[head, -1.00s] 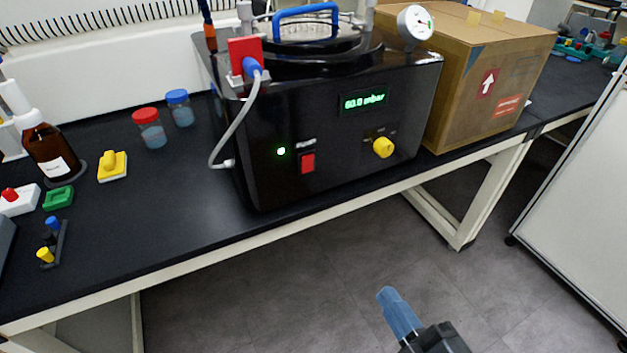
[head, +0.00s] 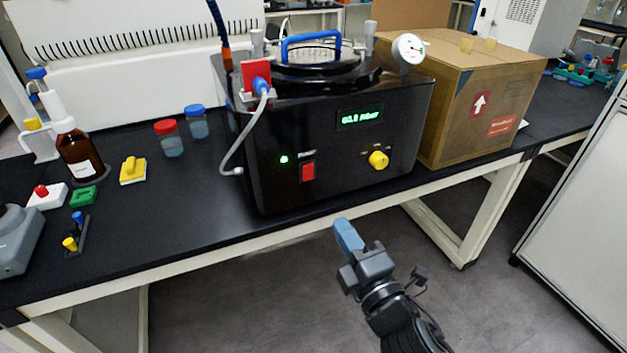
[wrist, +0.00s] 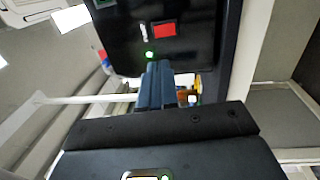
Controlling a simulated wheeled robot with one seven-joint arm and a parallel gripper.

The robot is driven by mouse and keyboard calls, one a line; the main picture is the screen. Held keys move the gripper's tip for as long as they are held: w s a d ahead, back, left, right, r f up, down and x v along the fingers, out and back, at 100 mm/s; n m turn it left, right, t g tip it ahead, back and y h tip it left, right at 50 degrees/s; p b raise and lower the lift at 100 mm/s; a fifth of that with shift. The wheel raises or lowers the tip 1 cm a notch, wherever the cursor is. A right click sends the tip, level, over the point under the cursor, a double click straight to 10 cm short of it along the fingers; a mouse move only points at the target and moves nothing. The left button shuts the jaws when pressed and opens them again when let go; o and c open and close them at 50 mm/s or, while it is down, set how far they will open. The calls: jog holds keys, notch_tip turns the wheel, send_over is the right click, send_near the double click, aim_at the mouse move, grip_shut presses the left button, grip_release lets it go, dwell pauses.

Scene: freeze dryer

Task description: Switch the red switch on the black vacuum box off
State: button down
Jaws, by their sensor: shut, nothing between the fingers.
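The black vacuum box (head: 330,150) stands on the black bench with its front facing me. The red switch (head: 308,172) is on its lower front, right of a lit green lamp (head: 284,159). The box's green display (head: 359,117) is lit above. My gripper (head: 344,226) is shut and empty, below and right of the switch, in front of the bench edge and apart from the box. In the wrist view the red switch (wrist: 164,30) is beyond my shut blue fingers (wrist: 157,66), and the green lamp (wrist: 149,54) shows just past their tips.
A yellow knob (head: 378,160) sits on the box front, right of the switch. A grey hose (head: 245,131) hangs at its left side. A cardboard box (head: 481,105) stands to the right. Bottles and small items, such as a brown bottle (head: 80,152), stand at the left.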

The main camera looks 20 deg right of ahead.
aim_at(307, 170)
jog(key=w, duration=0.4)
jog(key=w+r, duration=0.1)
jog(key=w, duration=0.4)
jog(key=w+p, duration=0.1)
jog(key=w, duration=0.4)
jog(key=shift+r, duration=0.35)
